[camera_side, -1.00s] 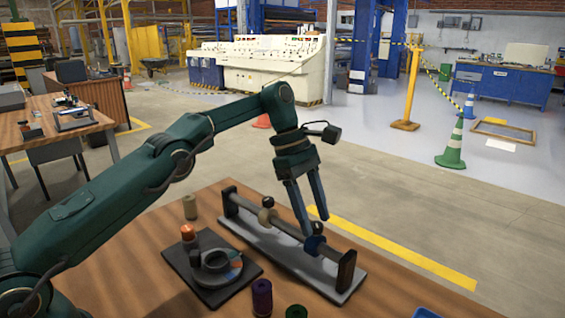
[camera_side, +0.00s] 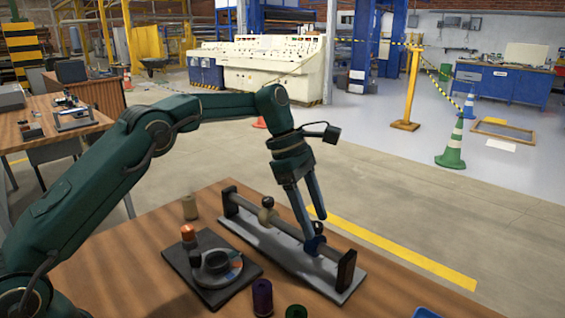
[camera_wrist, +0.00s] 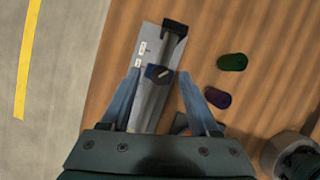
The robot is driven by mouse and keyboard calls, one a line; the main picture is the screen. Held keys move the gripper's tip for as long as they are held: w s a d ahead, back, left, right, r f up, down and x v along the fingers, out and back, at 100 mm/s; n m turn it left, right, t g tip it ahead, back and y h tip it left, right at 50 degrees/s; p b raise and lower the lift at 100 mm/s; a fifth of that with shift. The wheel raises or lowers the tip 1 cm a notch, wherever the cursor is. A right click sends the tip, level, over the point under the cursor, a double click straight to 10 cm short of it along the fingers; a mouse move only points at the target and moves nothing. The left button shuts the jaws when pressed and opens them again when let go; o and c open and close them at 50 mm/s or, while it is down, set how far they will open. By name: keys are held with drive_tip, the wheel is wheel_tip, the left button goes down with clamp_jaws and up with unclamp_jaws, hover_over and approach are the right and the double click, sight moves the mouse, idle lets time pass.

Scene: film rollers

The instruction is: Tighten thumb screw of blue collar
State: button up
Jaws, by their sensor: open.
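The blue collar (camera_side: 313,245) sits on a dark rod toward the near right end of a grey stand (camera_side: 273,248). In the wrist view the blue collar (camera_wrist: 153,72) shows a knob with a light stripe across it, which looks like its thumb screw (camera_wrist: 161,72). My gripper (camera_side: 317,228) is open above the rod, with its fingertips close to the collar. I cannot tell from the side whether a finger touches the collar.
A tan collar (camera_side: 266,203) is farther along the rod. A dark plate with a round dial-like device (camera_side: 217,268) lies left of the stand. Purple (camera_side: 262,298) and green (camera_side: 296,311) rollers stand in front, and a tan roller (camera_side: 189,207) behind.

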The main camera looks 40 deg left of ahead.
drive_tip(key=n, duration=0.2)
drive_tip(key=n+t, duration=0.1)
drive_tip(key=n, duration=0.1)
drive_tip(key=n+t+y, duration=0.1)
drive_tip(key=n, duration=0.1)
drive_tip(key=shift+s+d, duration=0.15)
drive_tip(key=shift+s, duration=0.15)
drive_tip(key=shift+r+n, duration=0.25)
drive_tip(key=shift+n, duration=0.15)
drive_tip(key=s+a+r+m+t, duration=0.2)
drive_tip(key=s+r+m+t, duration=0.15)
drive_tip(key=s+r, duration=0.7)
drive_tip(key=s+a+f+m+y, duration=0.1)
drive_tip(key=s+a+f+m, duration=0.1)
drive_tip(key=s+m, duration=0.5)
drive_tip(key=s+a+f+m+y, duration=0.1)
drive_tip(key=s+f+m, duration=0.3)
drive_tip(key=m, duration=1.2)
drive_tip(key=shift+s+a+f+g+y, duration=0.2)
drive_tip(key=shift+s+a+g+y, duration=0.35)
drive_tip(key=shift+s, duration=0.95)
drive_tip(key=shift+d, duration=0.1)
drive_tip(key=shift+r, duration=0.1)
